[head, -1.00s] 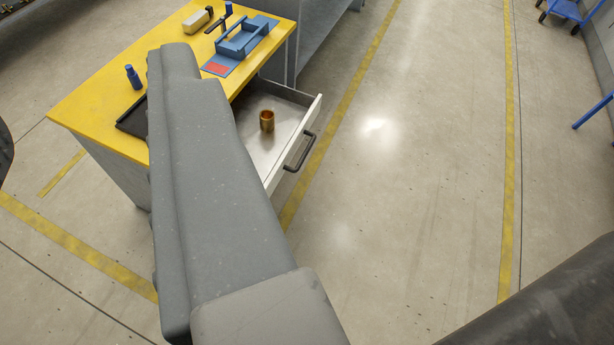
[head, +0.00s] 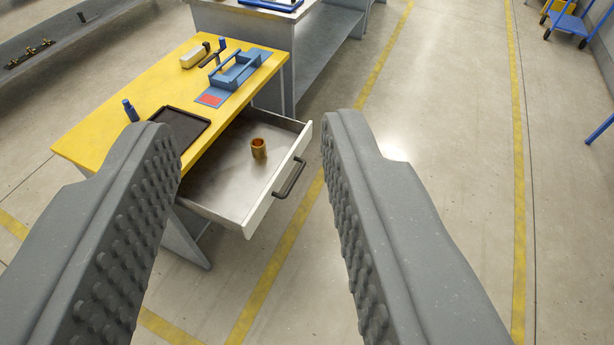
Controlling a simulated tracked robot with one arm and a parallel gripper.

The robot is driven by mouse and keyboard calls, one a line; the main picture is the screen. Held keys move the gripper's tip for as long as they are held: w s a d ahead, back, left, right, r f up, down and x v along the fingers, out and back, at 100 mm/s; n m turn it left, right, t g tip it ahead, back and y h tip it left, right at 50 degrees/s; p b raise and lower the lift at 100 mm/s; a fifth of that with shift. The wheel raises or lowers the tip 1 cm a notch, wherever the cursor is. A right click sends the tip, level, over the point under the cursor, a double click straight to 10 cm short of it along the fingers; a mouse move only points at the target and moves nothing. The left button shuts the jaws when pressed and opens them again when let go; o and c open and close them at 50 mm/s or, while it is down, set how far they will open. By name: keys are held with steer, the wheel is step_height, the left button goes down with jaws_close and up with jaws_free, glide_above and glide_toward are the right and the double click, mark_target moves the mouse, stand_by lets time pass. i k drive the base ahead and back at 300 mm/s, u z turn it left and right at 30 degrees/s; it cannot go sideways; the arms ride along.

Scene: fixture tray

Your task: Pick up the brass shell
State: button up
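The brass shell (head: 258,148) is a small hollow cylinder standing upright in the open drawer (head: 224,187) of the yellow-topped bench. It stands toward the drawer's far right part, apart from the walls. My gripper (head: 245,125) is open, its two grey studded fingers spread wide to the left and right in the foreground. Nothing is between the fingertips up close; the drawer and shell show in the gap, farther off and lower.
The yellow bench top (head: 95,128) holds a black tray (head: 181,127), a blue fixture (head: 236,72), a blue bottle-like item (head: 130,110) and a pale block (head: 194,56). The drawer's dark handle (head: 290,178) sticks out right. Floor to the right is clear; a blue cart (head: 572,20) stands far off.

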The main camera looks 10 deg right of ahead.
mark_target(258, 145)
steer(key=z, duration=0.1)
steer(key=i, duration=1)
steer(key=u, duration=0.1)
